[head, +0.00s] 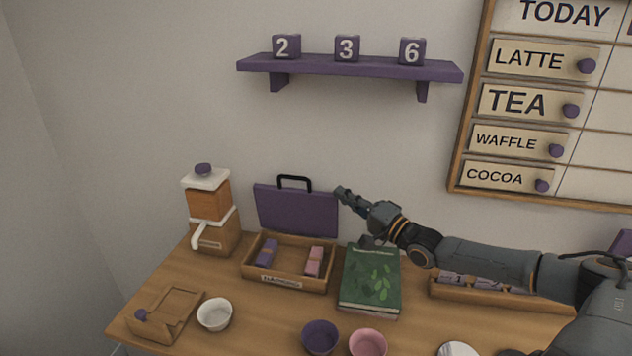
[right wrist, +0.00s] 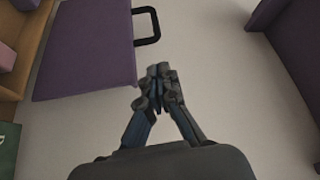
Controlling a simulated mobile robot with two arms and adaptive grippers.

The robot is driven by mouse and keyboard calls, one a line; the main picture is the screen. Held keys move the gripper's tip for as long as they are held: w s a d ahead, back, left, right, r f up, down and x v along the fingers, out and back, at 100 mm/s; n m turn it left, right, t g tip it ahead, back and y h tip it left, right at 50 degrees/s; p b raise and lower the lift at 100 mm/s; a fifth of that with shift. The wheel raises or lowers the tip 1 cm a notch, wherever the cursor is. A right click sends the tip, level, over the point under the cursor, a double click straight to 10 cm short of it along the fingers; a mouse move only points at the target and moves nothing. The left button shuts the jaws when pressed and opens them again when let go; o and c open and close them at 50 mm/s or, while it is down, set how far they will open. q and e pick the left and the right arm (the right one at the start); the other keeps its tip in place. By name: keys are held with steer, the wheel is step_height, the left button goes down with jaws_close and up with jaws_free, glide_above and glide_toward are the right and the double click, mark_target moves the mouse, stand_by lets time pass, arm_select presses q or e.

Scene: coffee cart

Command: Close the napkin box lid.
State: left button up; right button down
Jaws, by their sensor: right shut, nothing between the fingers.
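The napkin box (head: 288,284) is a wooden tray with a front label, at the back left of the table. Its purple lid (head: 296,212) with a black handle (head: 294,180) stands up open at the back of the box. A purple napkin bundle and a pink one lie inside. My right gripper (head: 345,197) is shut and empty, just right of the lid's upper right corner. In the right wrist view the shut fingertips (right wrist: 159,76) are beside the purple lid (right wrist: 88,48), apart from it in the picture. My left gripper is not in view.
A green book (head: 371,279) lies right of the box, below my right arm. A wooden dispenser (head: 210,215) stands left of it. Bowls (head: 214,315) and a small wooden tray (head: 165,312) are in front. A purple shelf (head: 350,68) is on the wall above.

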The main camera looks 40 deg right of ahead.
mark_target(317, 192)
steer(key=x, duration=0.6)
steer(key=shift+w+a+r, duration=0.1)
steer(key=shift+w+r, duration=0.05)
steer(key=shift+r, duration=0.05)
steer(key=shift+x, duration=1.15)
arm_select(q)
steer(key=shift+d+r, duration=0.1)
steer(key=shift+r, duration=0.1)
arm_select(e)
steer(key=shift+f, duration=0.2)
